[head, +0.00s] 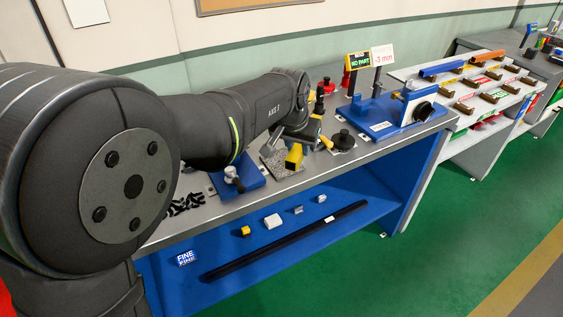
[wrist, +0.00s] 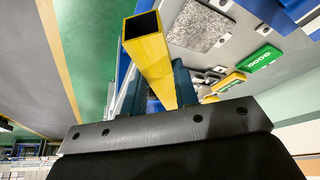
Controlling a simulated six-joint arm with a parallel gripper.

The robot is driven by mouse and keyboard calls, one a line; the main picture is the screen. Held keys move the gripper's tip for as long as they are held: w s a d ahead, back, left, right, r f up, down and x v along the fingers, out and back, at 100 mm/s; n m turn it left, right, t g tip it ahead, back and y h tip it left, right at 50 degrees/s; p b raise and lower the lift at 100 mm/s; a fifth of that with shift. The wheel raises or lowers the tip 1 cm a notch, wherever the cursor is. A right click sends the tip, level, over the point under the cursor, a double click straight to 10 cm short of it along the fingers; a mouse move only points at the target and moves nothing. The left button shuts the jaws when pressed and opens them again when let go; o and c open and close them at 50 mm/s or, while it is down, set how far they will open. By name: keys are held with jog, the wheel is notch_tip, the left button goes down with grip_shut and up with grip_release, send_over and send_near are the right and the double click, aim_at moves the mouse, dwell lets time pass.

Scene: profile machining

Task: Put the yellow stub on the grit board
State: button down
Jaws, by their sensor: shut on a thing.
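The yellow stub (head: 294,156) is a short square hollow tube. In the wrist view the yellow stub (wrist: 150,52) sticks out from between the blue fingers, its open dark end toward the top. My gripper (head: 306,139) is shut on it above the bench. In the wrist view my gripper (wrist: 170,90) shows its fingers on both sides of the stub. The grit board (head: 277,166) is a grey speckled plate on the bench, partly hidden behind the stub and arm. The grit board (wrist: 201,25) lies apart from the stub in the wrist picture, to its right.
A blue clamp block (head: 236,178) stands left of the board. A black round knob piece (head: 343,140) and a large blue fixture (head: 385,116) stand to the right. A green GOOD plate (wrist: 262,57) lies near the board. The lower shelf holds a long black bar (head: 285,243).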

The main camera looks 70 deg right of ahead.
jog(key=s+a+n, duration=0.1)
jog(key=s, duration=0.2)
send_over(278, 170)
jog(key=a, duration=0.2)
notch_tip(278, 170, down, 7)
jog(key=shift+f, duration=2.2)
jog(key=c, duration=1.1)
grip_release()
jog(key=shift+f, duration=0.15)
jog(key=shift+c, duration=0.2)
jog(key=v, duration=1.2)
jog(key=shift+s, duration=0.25)
